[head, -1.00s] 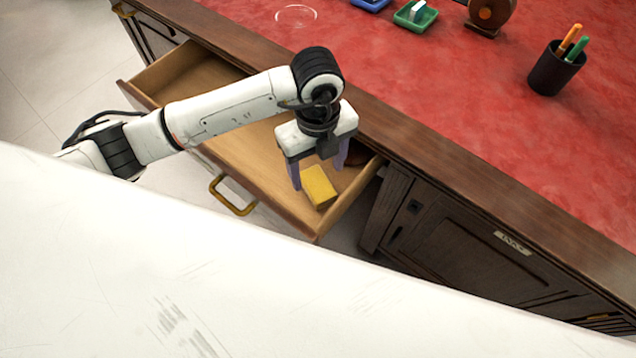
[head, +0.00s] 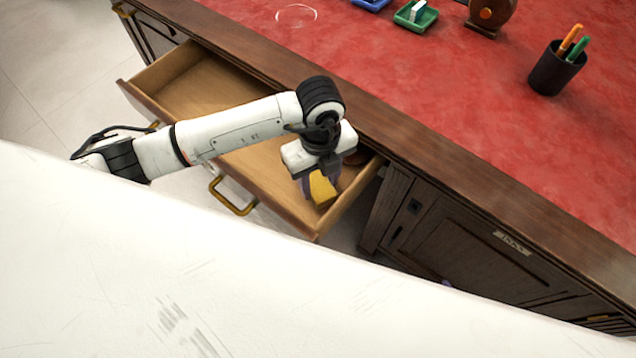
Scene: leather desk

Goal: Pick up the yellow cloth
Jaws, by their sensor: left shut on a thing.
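The yellow cloth (head: 321,187) is a small folded yellow block in the open wooden drawer (head: 267,169), near the drawer's right front corner. My left gripper (head: 320,188) points down into the drawer and is shut on the cloth, with its fingers at the cloth's sides. The gripper hides part of the cloth's top. I cannot tell whether the cloth touches the drawer floor. A small purple bit at the cabinet's lower edge (head: 446,283) may be part of my right gripper, but too little of it shows to tell.
The drawer's walls surround the gripper, and a brass handle (head: 232,197) is on its front. The red desk top (head: 440,90) holds a black pen cup (head: 556,70) and a green tray (head: 415,17).

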